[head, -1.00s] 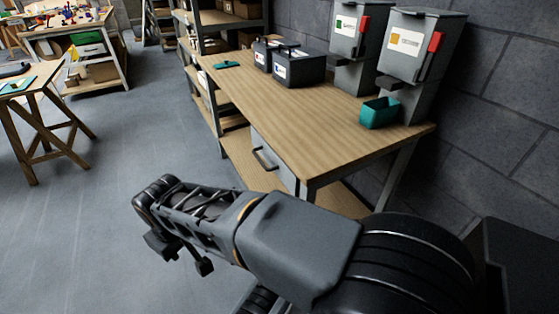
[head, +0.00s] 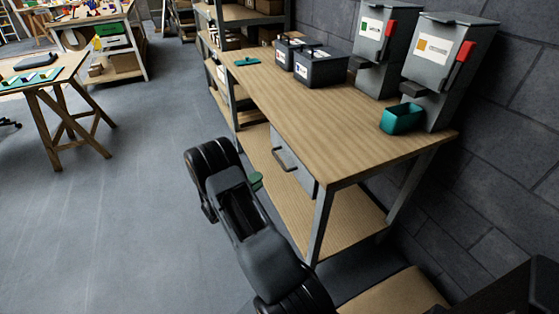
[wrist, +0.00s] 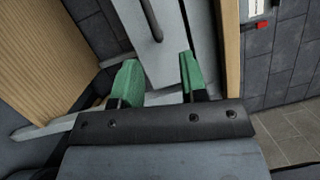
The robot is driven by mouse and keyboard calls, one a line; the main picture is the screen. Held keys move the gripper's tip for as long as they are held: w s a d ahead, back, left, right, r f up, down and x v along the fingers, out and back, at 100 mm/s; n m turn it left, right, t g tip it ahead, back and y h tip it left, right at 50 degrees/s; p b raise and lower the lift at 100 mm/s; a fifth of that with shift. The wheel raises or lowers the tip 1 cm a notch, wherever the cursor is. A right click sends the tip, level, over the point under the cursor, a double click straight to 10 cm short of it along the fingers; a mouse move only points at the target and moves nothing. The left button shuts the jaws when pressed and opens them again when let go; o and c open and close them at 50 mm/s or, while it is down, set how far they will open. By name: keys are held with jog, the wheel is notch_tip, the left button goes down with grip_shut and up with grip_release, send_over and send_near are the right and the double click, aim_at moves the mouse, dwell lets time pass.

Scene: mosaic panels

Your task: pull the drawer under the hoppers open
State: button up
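The grey drawer (head: 301,172) hangs under the wooden workbench top, with a dark bar handle (head: 284,158) on its front. It looks shut. In the wrist view the drawer front (wrist: 178,45) and handle (wrist: 151,20) show ahead of the fingers. My gripper (wrist: 158,78) is open, its two green fingertips apart with nothing between them. The handle lies beyond the tips, not between them. In the head view my arm hides most of the gripper (head: 256,181); a green tip shows left of the drawer. Two grey hoppers (head: 383,45), (head: 436,75) stand on the bench by the wall.
A teal bin (head: 401,118) sits below the right hopper. Dark boxes (head: 321,71) stand further back on the workbench (head: 290,100). A bench leg (head: 319,225) and lower shelf (head: 350,212) are near my arm. The floor (head: 120,210) to the left is clear.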

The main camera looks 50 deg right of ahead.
aim_at(280, 161)
jog(key=d+n, duration=0.1)
jog(key=d, duration=0.3)
jog(key=w+d+n+t, duration=0.1)
jog(key=d, duration=0.4)
jog(key=d+n+t+h, duration=0.1)
jog(key=d, duration=0.4)
jog(key=shift+w+f+n, duration=0.1)
jog(key=shift+w+n, duration=0.15)
jog(key=shift+n, duration=0.15)
jog(key=shift+c, duration=0.4)
grip_shut()
